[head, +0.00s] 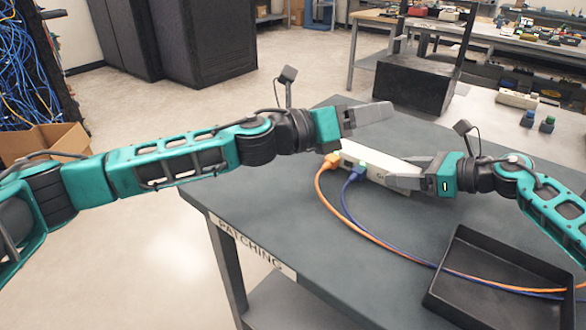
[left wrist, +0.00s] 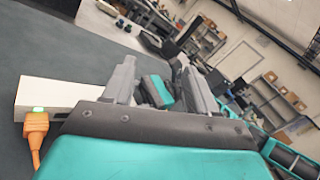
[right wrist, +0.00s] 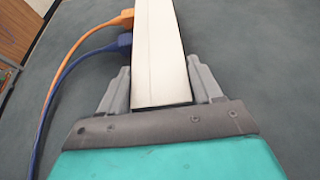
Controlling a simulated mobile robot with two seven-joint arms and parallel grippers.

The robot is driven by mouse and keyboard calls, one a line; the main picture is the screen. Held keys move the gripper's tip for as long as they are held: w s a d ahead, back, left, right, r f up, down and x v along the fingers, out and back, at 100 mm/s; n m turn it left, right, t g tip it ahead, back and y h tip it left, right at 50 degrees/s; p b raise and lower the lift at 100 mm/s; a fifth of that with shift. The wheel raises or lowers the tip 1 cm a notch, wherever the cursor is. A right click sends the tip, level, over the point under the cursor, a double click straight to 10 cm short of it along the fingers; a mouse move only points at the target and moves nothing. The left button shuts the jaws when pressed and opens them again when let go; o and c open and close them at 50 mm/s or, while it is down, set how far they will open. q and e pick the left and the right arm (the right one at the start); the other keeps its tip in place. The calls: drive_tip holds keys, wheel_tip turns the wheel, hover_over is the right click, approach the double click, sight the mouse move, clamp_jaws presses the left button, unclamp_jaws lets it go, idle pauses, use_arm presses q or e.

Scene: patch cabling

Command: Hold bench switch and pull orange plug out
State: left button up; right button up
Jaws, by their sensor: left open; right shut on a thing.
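The white bench switch (head: 377,163) lies on the dark table. My right gripper (head: 408,176) is shut on its right end; in the right wrist view the switch (right wrist: 160,50) runs between the two fingers (right wrist: 160,92). The orange plug (head: 332,160) sits at the switch's left end, with its cable curving toward the front right. The orange plug also shows in the left wrist view (left wrist: 37,124), seated at the switch's side. My left gripper (head: 362,116) is open and empty, above and behind the switch's left end. In its own view the fingers (left wrist: 150,85) are apart.
A blue plug (head: 357,171) sits in the switch beside the orange one. Both cables run across the table into a black tray (head: 500,280) at the front right. The table's left part (head: 260,190) is clear. Blue and green items (head: 538,121) stand on a bench behind.

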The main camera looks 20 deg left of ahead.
use_arm(q)
drive_tip(key=s+a+f+n+t+y, duration=0.1)
drive_tip(key=a+f+t+y, duration=0.25)
drive_tip(key=a+y, duration=0.2)
drive_tip(key=g+y, duration=0.2)
drive_tip(key=y, duration=0.2)
approach(329, 162)
drive_tip(key=s+r, duration=0.1)
drive_tip(key=s+a+r, duration=0.1)
drive_tip(key=shift+s+a+m, duration=0.1)
drive_tip(key=shift+s+m, duration=0.2)
drive_tip(key=shift+f+g, duration=0.25)
drive_tip(key=shift+w+f, duration=0.15)
drive_tip(key=shift+w, duration=0.2)
drive_tip(key=x, duration=1.1)
drive_tip(key=shift+c, duration=0.2)
clamp_jaws()
drive_tip(key=c, duration=0.6)
unclamp_jaws()
drive_tip(key=shift+c, duration=0.2)
clamp_jaws()
